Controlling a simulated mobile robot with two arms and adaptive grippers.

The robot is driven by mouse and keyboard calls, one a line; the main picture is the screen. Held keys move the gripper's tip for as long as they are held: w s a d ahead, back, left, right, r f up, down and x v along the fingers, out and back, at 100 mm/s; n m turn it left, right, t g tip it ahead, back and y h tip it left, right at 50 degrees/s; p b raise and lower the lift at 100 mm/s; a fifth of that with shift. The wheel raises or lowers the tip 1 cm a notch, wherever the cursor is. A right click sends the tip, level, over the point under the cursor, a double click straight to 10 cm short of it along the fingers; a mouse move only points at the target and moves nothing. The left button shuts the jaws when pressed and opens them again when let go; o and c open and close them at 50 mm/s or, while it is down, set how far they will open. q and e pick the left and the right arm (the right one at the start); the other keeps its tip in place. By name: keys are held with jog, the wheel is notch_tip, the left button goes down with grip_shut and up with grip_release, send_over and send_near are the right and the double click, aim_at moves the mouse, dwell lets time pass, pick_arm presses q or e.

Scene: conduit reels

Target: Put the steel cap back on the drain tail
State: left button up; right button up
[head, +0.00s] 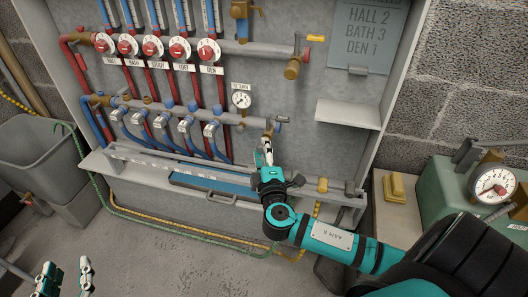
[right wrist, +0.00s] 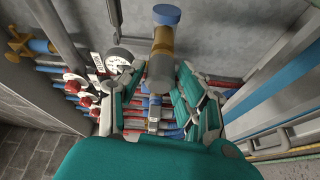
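In the right wrist view a grey steel cylinder (right wrist: 160,76) is in line with a brass fitting (right wrist: 162,42) that has a blue round end. It looks like the steel cap at the drain tail, but I cannot tell whether it is seated. My right gripper (right wrist: 160,72) has its fingers spread on both sides of it, with a narrow gap showing on each side. In the head view my right gripper (head: 266,150) is just below the brass fitting (head: 270,133) at the right end of the lower manifold. My left gripper (head: 66,277) is open and empty at the lower left.
A pressure gauge (head: 241,100) stands close above the right gripper. A ledge (head: 130,172) runs below the manifold pipes. A grey tub (head: 35,150) is at left. A green pump unit (head: 455,190) and a yellow block (head: 395,187) are at right.

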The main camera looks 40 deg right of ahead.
jog(key=o, duration=0.3)
jog(key=shift+o, duration=0.2)
